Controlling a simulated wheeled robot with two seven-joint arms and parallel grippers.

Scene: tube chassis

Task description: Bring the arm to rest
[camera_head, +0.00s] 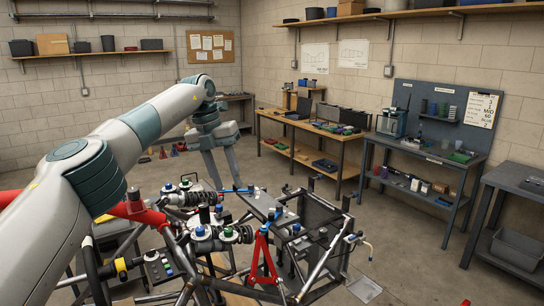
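My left arm comes in from the left and reaches over the tube chassis (325,262). Its wrist bends down, and two grey fingers hang below it, apart from each other; this is my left gripper (230,188). Nothing clear shows between the fingers. The fingertips are close in the picture to a thin blue rod (236,190) at the chassis's far side; I cannot tell whether they touch it. My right gripper is not in view.
A red triangular arm (262,258) and black coil dampers (195,198) sit on the chassis. A wooden bench (300,127) stands behind, a grey workbench (425,155) at the right and a dark shelf table (515,180) at the far right. Open floor (400,225) lies right of the chassis.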

